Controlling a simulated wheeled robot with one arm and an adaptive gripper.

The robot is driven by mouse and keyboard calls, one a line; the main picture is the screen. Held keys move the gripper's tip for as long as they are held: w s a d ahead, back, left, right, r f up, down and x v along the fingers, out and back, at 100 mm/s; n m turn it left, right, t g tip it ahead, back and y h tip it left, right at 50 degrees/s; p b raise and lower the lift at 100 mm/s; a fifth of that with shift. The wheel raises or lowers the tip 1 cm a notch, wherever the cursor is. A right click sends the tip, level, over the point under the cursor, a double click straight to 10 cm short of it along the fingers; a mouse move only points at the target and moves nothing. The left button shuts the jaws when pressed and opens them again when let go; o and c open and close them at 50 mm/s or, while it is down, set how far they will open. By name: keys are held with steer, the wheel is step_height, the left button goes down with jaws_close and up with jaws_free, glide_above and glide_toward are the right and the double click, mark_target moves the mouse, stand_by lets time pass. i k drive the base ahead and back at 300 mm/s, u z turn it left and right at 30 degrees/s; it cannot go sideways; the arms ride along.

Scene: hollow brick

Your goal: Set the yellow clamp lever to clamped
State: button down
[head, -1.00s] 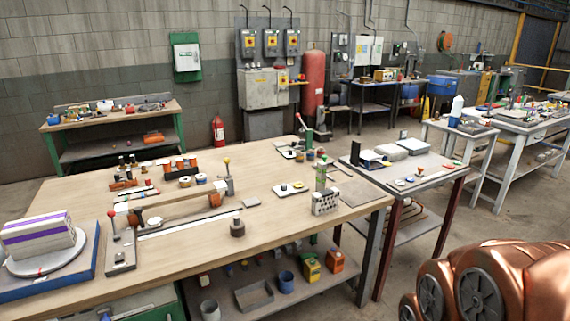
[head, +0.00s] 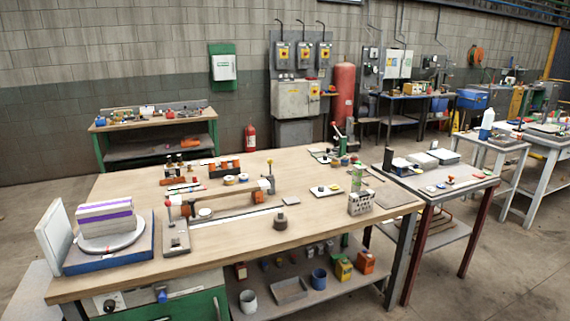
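The yellow clamp lever (head: 270,164) is a small upright lever with a yellow ball knob. It stands at the right end of a long fixture (head: 235,198) on the wooden workbench (head: 330,222). A similar lever with a red knob (head: 167,203) stands on a grey plate at the fixture's left end. The yellow lever looks near upright; at this distance I cannot tell whether it is clamped. My gripper is not in view.
A white and purple block (head: 105,215) sits on a round plate over a blue base at the bench's left. A grey perforated block (head: 361,204) stands at the right. A side table (head: 450,184) stands right of the bench. Concrete floor (head: 495,275) is clear at lower right.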

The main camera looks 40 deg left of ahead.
mark_target(270, 162)
steer(key=u, duration=0.3)
steer(key=i, duration=0.85)
steer(key=u, duration=0.9)
steer(key=i, duration=1.6)
steer(key=u, duration=1.9)
steer(key=i, duration=0.7)
steer(key=u, duration=0.75)
